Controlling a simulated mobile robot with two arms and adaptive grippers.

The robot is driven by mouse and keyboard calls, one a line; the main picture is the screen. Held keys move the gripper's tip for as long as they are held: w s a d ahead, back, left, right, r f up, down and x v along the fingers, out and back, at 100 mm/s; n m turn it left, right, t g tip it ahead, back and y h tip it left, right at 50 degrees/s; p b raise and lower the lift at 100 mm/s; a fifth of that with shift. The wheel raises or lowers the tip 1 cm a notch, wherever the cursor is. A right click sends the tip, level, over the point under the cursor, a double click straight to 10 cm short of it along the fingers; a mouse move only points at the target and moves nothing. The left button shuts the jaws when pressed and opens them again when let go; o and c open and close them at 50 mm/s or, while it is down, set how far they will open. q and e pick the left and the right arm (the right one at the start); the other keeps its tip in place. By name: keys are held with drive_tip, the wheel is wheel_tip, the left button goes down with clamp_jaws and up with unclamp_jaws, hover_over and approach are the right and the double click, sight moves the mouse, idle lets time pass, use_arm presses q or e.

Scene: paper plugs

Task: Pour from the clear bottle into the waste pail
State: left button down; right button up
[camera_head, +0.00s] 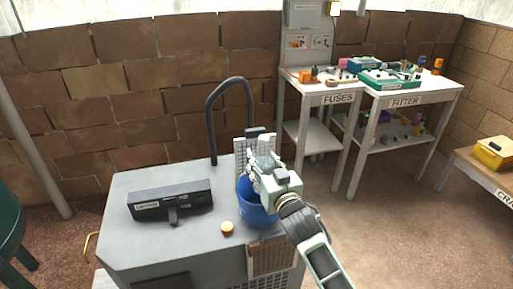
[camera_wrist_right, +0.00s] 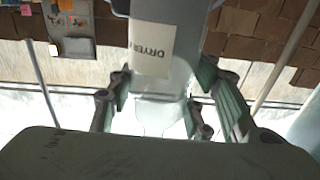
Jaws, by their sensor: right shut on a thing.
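The blue pail (camera_head: 258,215) stands on the grey bench top, its upper right part hidden by my right gripper. My right gripper (camera_head: 262,168) is above the pail's rim in the head view. In the right wrist view it is shut on a pale clear bottle (camera_wrist_right: 168,82) with a cream label reading "DRYER" (camera_wrist_right: 152,48). The wrist view is turned over, with bricks above the bright sky. The bottle's mouth and any liquid cannot be made out, and the gripper largely hides the bottle in the head view. My left gripper is out of view.
A black curved pipe (camera_head: 212,125) rises behind. Tables marked "FUSES" (camera_head: 338,98) and "FITTER" (camera_head: 405,101) stand at the back right.

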drive_tip(key=shift+w+f, duration=0.1)
drive_tip(key=shift+s+f+b, duration=0.2)
drive_tip(key=shift+b, duration=0.3)
wheel_tip(320, 180, down, 4)
drive_tip(key=b, duration=0.3)
drive_tip(key=shift+s+d+r+b, duration=0.1)
drive_tip(key=shift+s+r+b, duration=0.05)
drive_tip(key=shift+r+b, duration=0.15)
drive_tip(key=r+p, duration=0.1)
drive_tip(key=p, duration=0.2)
drive_tip(key=s+g+p, duration=0.1)
drive_tip(key=p, duration=0.2)
drive_tip(key=shift+s+r+m, duration=0.15)
drive_tip(key=shift+r+m, duration=0.2)
drive_tip(key=shift+m, duration=0.05)
drive_tip(key=shift+a+f, duration=0.2)
drive_tip(key=shift+f, duration=0.25)
drive_tip(key=shift+r+g, duration=0.1)
drive_tip(key=shift+g, duration=0.2)
drive_tip(key=shift+s+r, duration=0.1)
drive_tip(key=shift+s, duration=0.1)
drive_tip(key=shift+s+a+m+g+h, duration=0.1)
drive_tip(key=shift+s+m+g+h, duration=0.2)
drive_tip(key=shift+m+g, duration=0.1)
